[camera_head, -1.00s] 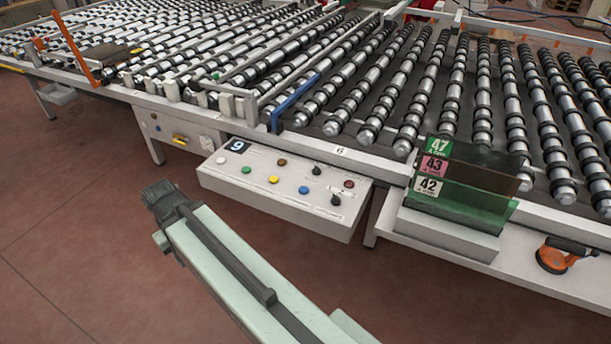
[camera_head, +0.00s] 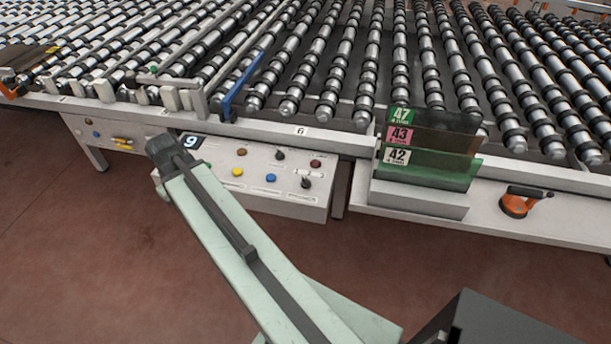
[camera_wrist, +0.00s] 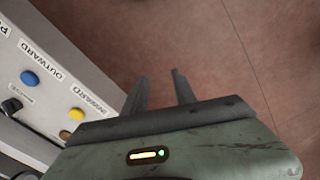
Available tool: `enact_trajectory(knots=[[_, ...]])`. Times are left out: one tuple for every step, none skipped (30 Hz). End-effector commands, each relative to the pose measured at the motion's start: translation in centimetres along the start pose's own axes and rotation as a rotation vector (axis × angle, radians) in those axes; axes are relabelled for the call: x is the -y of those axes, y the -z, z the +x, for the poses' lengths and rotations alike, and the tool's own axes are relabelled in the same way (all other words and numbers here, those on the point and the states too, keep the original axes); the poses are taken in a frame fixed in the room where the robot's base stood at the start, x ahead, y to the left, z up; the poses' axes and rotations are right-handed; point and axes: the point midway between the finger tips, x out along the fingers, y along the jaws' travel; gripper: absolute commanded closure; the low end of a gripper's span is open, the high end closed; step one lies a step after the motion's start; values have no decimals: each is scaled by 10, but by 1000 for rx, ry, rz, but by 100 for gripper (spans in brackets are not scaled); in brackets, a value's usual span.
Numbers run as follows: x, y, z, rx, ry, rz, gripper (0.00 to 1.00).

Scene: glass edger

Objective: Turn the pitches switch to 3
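The control panel (camera_head: 262,200) is a pale box under the front edge of the roller table. Its lower row shows a yellow button (camera_head: 237,172), a blue button (camera_head: 271,178) and a black rotary knob (camera_head: 306,182) at the right. A second black knob (camera_head: 279,155) sits in the upper row. In the wrist view, labels read OUTWARD, INWARD and a cut-off one starting with P; no pitches position can be read. My gripper (camera_head: 160,149) overlaps the panel's left end in the head view. In the wrist view its fingers (camera_wrist: 160,88) are apart and empty, beside the panel over the floor.
A rack of green and dark glass plates (camera_head: 430,160) labelled 47, 43 and 42 stands right of the panel. An orange suction cup (camera_head: 517,204) lies farther right on the ledge. A blue bar (camera_head: 240,88) rises above the panel. The floor in front is clear.

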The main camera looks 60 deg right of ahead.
Motion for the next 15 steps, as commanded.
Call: enact_trajectory(knots=[[-54, -4, -8, 0, 0, 57, 67], [-83, -9, -10, 0, 0, 81, 67], [-122, -20, -12, 0, 0, 116, 67], [-150, -29, -14, 0, 0, 139, 67], [-178, -39, -16, 0, 0, 163, 67], [-211, -54, -19, 0, 1, 193, 67], [-235, -67, -20, 0, 1, 214, 67], [-256, -79, -22, 0, 1, 233, 67], [-281, -96, -23, 0, 1, 257, 67], [-297, -107, -24, 0, 1, 273, 67], [-311, -118, -25, 0, 1, 286, 67], [-326, -131, -26, 0, 1, 301, 67], [-336, -139, -27, 0, 1, 310, 67], [-343, -146, -27, 0, 1, 319, 67], [-350, -153, -27, 0, 1, 325, 67]])
